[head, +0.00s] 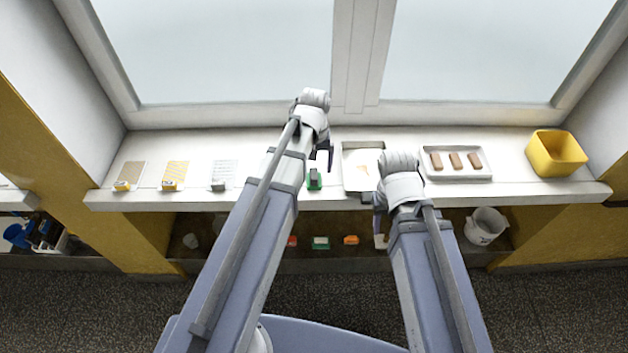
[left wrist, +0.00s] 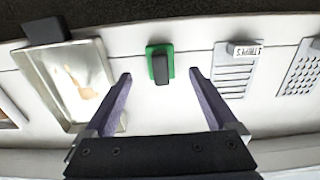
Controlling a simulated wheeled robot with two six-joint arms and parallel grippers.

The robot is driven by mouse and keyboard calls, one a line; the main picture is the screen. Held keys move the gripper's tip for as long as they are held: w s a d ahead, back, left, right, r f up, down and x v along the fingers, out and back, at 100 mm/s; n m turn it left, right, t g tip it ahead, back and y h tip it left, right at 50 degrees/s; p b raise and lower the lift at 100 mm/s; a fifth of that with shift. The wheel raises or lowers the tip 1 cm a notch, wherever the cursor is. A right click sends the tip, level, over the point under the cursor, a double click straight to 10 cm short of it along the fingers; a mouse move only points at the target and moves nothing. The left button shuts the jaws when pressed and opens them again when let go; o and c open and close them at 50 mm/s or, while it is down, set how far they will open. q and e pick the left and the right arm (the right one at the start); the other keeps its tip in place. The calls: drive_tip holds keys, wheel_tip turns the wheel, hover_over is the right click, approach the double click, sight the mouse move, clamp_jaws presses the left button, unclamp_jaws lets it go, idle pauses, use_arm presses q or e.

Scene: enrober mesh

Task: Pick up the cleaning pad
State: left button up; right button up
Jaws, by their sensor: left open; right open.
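The cleaning pad, a green block with a dark grip on top (head: 314,183), lies on the white sill near its front edge. It also shows in the left wrist view (left wrist: 151,66), framed between my left fingertips. My left gripper (head: 322,152) is open and empty, hovering by the pad. In the left wrist view its two fingers (left wrist: 161,76) are spread wide, one to each side of the pad, with none seen touching it. My right gripper (head: 380,210) is open at the sill's front edge, partly hidden by its own wrist.
A smeared metal tray (head: 350,153) stands right of the pad, with a tray of brown bars (head: 486,175) and a yellow bin (head: 555,153) beyond. Patterned sheets (head: 174,172) lie left. Below are coloured blocks (head: 320,243) and a white bucket (head: 486,226).

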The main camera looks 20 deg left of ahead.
sight(314, 174)
use_arm(q)
drive_tip(key=f+b, duration=0.4)
drive_tip(key=f, duration=0.1)
drive_tip(key=shift+w+a+b, duration=0.1)
drive_tip(key=shift+w+b, duration=0.1)
drive_tip(key=shift+b, duration=0.1)
clamp_jaws()
idle(0.5)
